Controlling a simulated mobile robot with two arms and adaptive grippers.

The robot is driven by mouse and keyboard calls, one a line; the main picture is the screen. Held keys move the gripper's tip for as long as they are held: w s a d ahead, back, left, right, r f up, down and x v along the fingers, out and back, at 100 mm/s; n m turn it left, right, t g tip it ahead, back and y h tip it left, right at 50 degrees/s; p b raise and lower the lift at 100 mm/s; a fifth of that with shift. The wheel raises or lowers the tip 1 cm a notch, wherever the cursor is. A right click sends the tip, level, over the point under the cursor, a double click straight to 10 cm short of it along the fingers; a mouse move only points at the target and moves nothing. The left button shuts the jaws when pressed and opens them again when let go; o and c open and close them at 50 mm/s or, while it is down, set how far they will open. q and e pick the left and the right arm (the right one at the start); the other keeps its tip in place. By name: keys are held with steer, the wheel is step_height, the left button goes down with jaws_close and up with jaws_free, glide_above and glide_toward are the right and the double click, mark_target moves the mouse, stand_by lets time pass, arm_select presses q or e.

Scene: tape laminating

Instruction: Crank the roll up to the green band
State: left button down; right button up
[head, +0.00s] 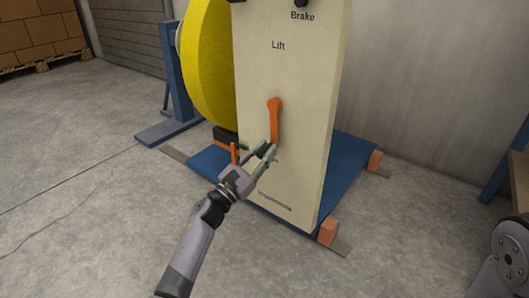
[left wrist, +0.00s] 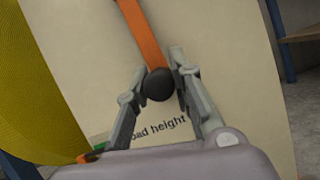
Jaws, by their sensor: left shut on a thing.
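The large yellow roll (head: 210,70) stands at the left of a cream panel (head: 300,130) marked "Lift" and "Brake". An orange crank arm (head: 275,118) on the panel hangs down from its pivot. My left gripper (head: 269,152) is shut on the black crank knob (left wrist: 158,84) at its lower end, with a finger on each side. An orange pointer (head: 235,153) sits at the panel's left edge, near a small green patch (head: 243,147). Green also shows in the left wrist view (left wrist: 100,139), beside a partly hidden label ending "oad height". My right gripper is out of view.
The panel stands on a blue base (head: 345,165) with orange blocks (head: 328,232) at its edge. A blue stand (head: 170,130) is behind the roll. Stacked boxes (head: 40,30) are far left. The concrete floor in front is clear.

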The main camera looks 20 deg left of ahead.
arm_select(q)
steer(key=shift+w+a+r, duration=0.15)
steer(key=shift+a, duration=0.45)
steer(key=shift+w+a+m+b, duration=0.15)
steer(key=shift+a+m+b, duration=0.15)
steer(key=shift+a+b, duration=0.2)
steer(key=c, duration=1.4)
jaws_free()
steer(key=shift+d, duration=0.1)
steer(key=shift+d, duration=0.1)
